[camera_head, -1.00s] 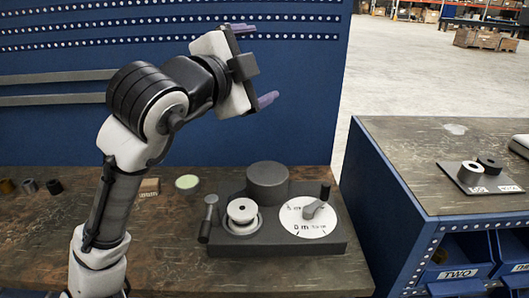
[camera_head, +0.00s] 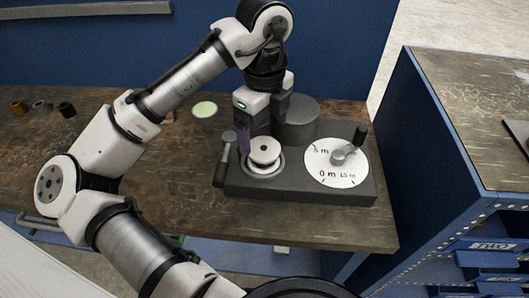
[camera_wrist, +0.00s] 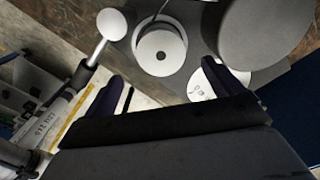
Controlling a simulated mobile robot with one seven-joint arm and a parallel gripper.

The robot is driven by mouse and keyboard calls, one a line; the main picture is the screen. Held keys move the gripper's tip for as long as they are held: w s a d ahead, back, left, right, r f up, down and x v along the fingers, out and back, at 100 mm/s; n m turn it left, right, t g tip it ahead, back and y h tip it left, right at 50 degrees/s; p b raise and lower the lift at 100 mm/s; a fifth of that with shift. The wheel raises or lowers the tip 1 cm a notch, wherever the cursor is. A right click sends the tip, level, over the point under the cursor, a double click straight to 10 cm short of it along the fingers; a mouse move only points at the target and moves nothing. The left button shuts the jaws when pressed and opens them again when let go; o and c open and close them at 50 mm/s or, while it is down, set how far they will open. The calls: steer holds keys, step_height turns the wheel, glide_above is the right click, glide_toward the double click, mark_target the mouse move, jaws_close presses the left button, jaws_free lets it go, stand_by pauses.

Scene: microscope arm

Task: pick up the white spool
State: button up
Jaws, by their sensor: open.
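The white spool (camera_head: 265,151) sits upright in a round seat on the left part of the dark grey device (camera_head: 300,189). In the wrist view the spool (camera_wrist: 174,46) shows from above as a white disc with a dark centre hole. My gripper (camera_head: 262,135) points down just above and behind the spool, open and empty. In the wrist view my two fingers (camera_wrist: 163,72) are spread to either side, and the spool appears ahead, between and beyond the tips. They look apart from it.
A crank handle (camera_head: 225,160) stands close left of the spool. A tall dark cylinder (camera_head: 302,122) rises behind it, and a white dial (camera_head: 336,167) with a lever (camera_head: 348,150) lies to the right. Small rings lie far left; the bench front is clear.

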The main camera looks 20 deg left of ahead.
mark_target(263, 147)
steer(key=shift+w+a+f+p, duration=0.1)
steer(key=shift+f+p, duration=0.2)
steer(key=shift+f, duration=1.55)
steer(key=shift+w+a+f+p, duration=0.1)
steer(key=shift+f+p, duration=0.2)
steer(key=shift+f, duration=1.55)
steer(key=c, duration=1.2)
steer(key=shift+o, duration=0.2)
steer(key=shift+r, duration=0.15)
